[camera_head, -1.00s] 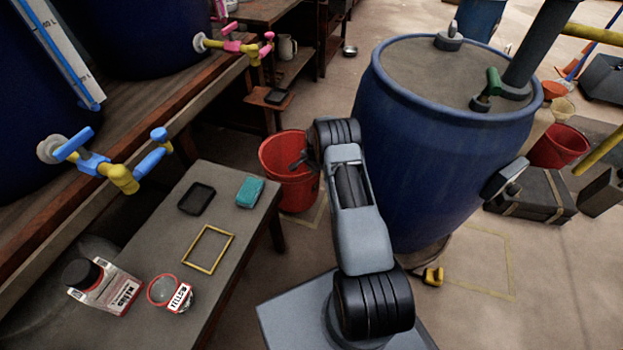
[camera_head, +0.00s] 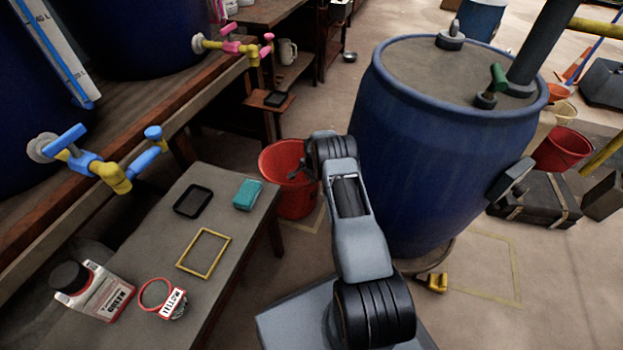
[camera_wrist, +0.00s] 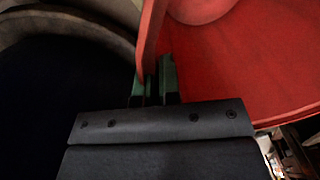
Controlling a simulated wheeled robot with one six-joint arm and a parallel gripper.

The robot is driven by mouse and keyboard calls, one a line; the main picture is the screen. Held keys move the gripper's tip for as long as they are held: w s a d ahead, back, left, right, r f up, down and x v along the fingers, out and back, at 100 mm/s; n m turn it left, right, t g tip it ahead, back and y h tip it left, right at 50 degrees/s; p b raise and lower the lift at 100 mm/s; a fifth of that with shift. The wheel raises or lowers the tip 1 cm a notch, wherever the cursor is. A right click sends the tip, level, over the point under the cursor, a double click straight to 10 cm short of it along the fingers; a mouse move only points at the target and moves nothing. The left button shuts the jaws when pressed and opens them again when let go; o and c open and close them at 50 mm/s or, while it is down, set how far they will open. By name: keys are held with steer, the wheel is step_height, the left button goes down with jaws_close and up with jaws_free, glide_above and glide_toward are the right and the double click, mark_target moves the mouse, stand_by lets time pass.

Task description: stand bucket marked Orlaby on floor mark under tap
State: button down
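A red bucket (camera_head: 288,182) is left of the large blue vat, past the end of the low table. No name shows on its visible side. My gripper (camera_head: 297,168) is at its right rim. In the wrist view, the bucket's red wall (camera_wrist: 230,60) fills the upper right, and the green-tipped fingers (camera_wrist: 153,85) are close together around its edge. Whether the bucket touches the floor is unclear. A yellow floor outline (camera_head: 318,222) shows partly beside the bucket. Another outline (camera_head: 519,262) lies right of the vat, below a grey vat tap (camera_head: 513,180).
The blue vat (camera_head: 425,150) stands close to my arm. The low table (camera_head: 232,222) holds a bottle (camera_head: 98,290), a jar, a black tray and a teal block. Another red bucket (camera_head: 563,150) and a dark case (camera_head: 535,200) are at right. Blue (camera_head: 110,170) and pink taps overhang at left.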

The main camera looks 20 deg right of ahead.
steer(key=c, duration=1.8)
jaws_free()
steer(key=shift+f, duration=0.15)
steer(key=o, duration=0.5)
